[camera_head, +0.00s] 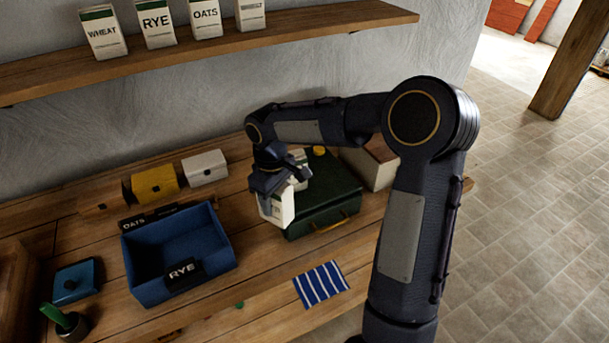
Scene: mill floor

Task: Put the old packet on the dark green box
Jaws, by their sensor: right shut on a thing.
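A white packet (277,210) hangs tilted in my right gripper (279,188), which is shut on it. The print on the packet is hidden or too small to read. The dark green box (325,208), with a brass-coloured handle on its front, stands on the bench just right of the packet. The packet overlaps the box's left edge in the picture; I cannot tell whether they touch. My right arm covers part of the box's far side. My left gripper is not in view.
A blue open tray (150,292) with RYE and OATS signs stands left of the packet. Yellow (155,184) and white (205,168) small boxes stand behind it. A striped cloth (321,285) lies in front. A shelf (200,50) with several packets runs above.

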